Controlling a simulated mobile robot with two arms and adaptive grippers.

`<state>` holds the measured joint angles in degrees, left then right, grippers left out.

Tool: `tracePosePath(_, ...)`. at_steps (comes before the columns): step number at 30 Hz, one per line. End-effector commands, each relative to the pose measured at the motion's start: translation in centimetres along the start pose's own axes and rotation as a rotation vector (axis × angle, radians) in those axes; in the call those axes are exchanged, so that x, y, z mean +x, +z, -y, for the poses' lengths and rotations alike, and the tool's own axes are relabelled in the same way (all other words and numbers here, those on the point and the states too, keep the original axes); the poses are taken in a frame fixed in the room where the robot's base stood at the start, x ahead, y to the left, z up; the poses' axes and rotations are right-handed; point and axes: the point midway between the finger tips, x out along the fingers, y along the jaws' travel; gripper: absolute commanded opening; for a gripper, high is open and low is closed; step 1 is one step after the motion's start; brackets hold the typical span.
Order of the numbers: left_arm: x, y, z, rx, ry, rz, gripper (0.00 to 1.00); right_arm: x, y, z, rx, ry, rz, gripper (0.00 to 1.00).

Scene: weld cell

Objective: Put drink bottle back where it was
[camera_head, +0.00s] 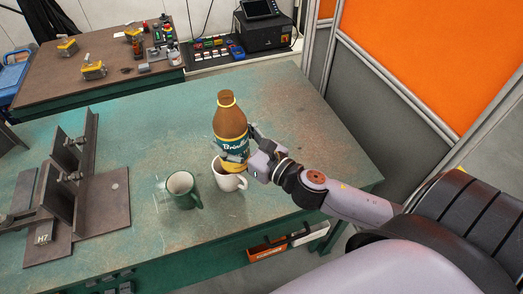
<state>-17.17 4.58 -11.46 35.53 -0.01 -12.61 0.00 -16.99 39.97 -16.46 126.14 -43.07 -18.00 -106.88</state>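A brown drink bottle (231,117) with a yellow cap ring and a teal label is near the middle of the green worktable (185,124). My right gripper (243,151) reaches it from the right, with fingers at the bottle's lower right side. It appears to be closed around the lower part of the bottle, though the far finger is hidden. The bottle looks upright, just behind a white mug (231,180); I cannot tell whether its base touches the table. My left gripper is not in view.
A green mug (182,188) stands left of the white mug. A steel angle fixture (85,175) fills the table's left side. A brown table (110,65) with clamps and a black device (264,30) stand behind. An orange partition (430,50) is right. The table's back middle is clear.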

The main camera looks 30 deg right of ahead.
Motion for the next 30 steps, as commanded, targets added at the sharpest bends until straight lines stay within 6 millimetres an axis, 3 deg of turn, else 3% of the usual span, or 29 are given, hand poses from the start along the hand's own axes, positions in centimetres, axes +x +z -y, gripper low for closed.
tracePosePath(3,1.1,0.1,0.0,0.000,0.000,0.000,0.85,0.4,2.0,4.6,-0.010,-0.083,0.007,0.16)
tracePosePath(6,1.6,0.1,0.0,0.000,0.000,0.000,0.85,0.5,3.9,7.8,-0.006,-0.150,0.011,0.16)
tracePosePath(12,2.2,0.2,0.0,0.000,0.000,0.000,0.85,0.5,6.8,11.4,0.001,-0.235,0.022,0.16)
tracePosePath(16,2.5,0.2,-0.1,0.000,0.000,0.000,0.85,0.4,7.2,12.4,0.007,-0.259,0.023,0.16)
tracePosePath(20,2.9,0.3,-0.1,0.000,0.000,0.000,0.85,0.4,5.1,12.6,0.014,-0.268,0.021,0.16)
tracePosePath(30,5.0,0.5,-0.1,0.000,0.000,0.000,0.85,0.6,-3.8,12.6,0.014,-0.268,0.021,0.16)
